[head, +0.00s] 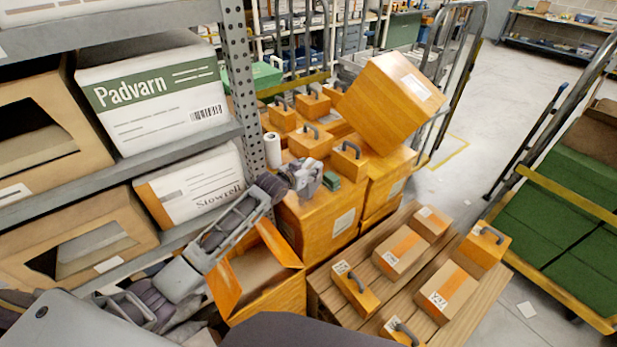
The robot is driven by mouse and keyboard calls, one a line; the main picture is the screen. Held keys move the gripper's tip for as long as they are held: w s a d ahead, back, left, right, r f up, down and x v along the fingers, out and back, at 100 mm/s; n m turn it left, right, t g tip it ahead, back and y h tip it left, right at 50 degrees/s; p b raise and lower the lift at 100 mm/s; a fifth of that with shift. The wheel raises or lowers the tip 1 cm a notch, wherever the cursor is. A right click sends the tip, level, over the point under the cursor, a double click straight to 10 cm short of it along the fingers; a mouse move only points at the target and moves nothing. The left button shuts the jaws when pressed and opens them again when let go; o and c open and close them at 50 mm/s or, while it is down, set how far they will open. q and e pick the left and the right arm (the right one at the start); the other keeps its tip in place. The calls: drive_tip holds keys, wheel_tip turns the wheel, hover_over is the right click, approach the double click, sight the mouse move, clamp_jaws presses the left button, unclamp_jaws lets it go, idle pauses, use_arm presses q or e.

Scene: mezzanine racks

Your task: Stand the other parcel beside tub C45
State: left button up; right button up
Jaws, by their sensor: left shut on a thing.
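My left gripper (307,177) is in the middle of the view, above the large orange cartons, shut with a small dark green block (331,182) at its fingertips. Three brown parcels with orange tape, a front one (447,292), a middle one (400,252) and a small back one (432,223), lie on a slatted wooden top (385,292). Orange tubs with grey handles stand among them: left (357,293), right (484,250) and one cut off at the front (398,330). I cannot read which tub is C45. My right gripper is out of view.
An open orange carton (262,278) stands under my left arm. A large orange box (390,103) rests tilted on the carton stack (322,222). A rack (190,143) with boxes fills the left. A cart with green crates (568,220) stands right. Floor shows between (480,170).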

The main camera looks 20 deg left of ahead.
use_arm(q)
drive_tip(key=shift+f, duration=1.8)
drive_tip(key=o, duration=1.2)
drive_tip(key=shift+f, duration=0.15)
drive_tip(key=shift+s, duration=0.1)
drive_tip(key=v, duration=1.2)
